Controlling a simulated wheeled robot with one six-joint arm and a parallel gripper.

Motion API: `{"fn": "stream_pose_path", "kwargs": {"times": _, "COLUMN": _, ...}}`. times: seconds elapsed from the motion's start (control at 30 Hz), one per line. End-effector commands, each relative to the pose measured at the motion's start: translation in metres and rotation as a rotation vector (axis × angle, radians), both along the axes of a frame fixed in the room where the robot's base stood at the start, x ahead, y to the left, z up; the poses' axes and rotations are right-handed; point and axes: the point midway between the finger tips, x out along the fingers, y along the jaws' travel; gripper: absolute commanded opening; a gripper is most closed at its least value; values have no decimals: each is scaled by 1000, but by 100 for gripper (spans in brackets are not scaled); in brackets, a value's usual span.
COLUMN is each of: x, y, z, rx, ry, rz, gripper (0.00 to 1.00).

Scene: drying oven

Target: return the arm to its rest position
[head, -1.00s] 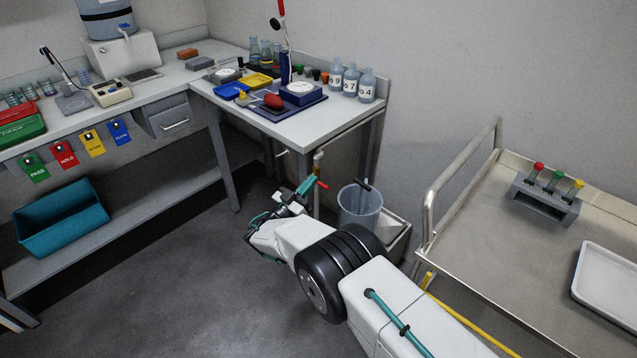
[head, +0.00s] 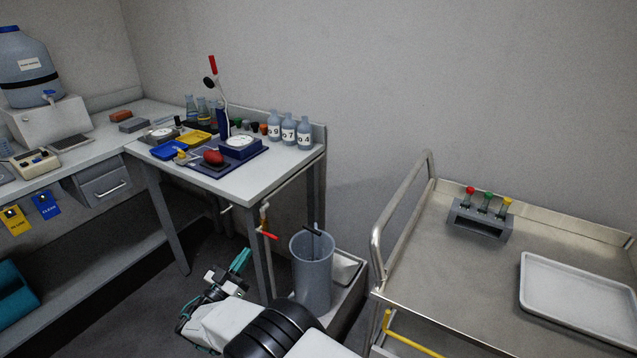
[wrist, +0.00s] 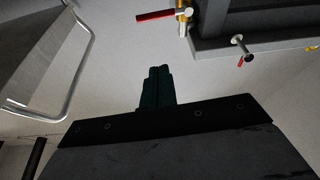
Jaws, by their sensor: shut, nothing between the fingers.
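My gripper (head: 240,262) shows low in the head view, at the end of my white arm, with its teal fingers together and nothing between them. It is in the air, left of the grey bin and below the level of the bench top. In the wrist view my gripper (wrist: 158,72) shows as dark fingers closed side by side, pointing up the picture. Most of my arm is cut off by the bottom edge of the head view.
A grey bin (head: 312,275) stands right of my gripper, near a red-handled tap (head: 266,234). The corner bench (head: 240,185) carries bottles and trays. A steel trolley (head: 440,265) with a tube rack (head: 480,222) and white tray (head: 575,300) is at right. Dark floor lies left.

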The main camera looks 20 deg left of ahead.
Motion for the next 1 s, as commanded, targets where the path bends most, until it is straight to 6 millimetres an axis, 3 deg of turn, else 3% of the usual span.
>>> {"fn": "stream_pose_path", "kwargs": {"times": 0.17, "x": 12, "y": -6, "z": 13, "rx": -8, "ry": 17, "rz": -34, "gripper": 0}}
{"fn": "stream_pose_path", "kwargs": {"times": 0.27, "x": 41, "y": -25, "z": 42, "rx": -36, "ry": 71, "rz": -122, "gripper": 0}}
{"fn": "stream_pose_path", "kwargs": {"times": 0.37, "x": 80, "y": -59, "z": 84, "rx": -80, "ry": 163, "rz": -248, "gripper": 0}}
{"fn": "stream_pose_path", "kwargs": {"times": 0.5, "x": 128, "y": -125, "z": 144, "rx": -142, "ry": 333, "rz": -426, "gripper": 0}}
{"fn": "stream_pose_path", "kwargs": {"times": 0.7, "x": 167, "y": -234, "z": 223, "rx": -194, "ry": 601, "rz": -621, "gripper": 0}}
{"fn": "stream_pose_path", "kwargs": {"times": 0.87, "x": 172, "y": -325, "z": 276, "rx": -210, "ry": 829, "rz": -724, "gripper": 0}}
{"fn": "stream_pose_path", "kwargs": {"times": 1.0, "x": 158, "y": -404, "z": 316, "rx": -202, "ry": 1031, "rz": -771, "gripper": 0}}
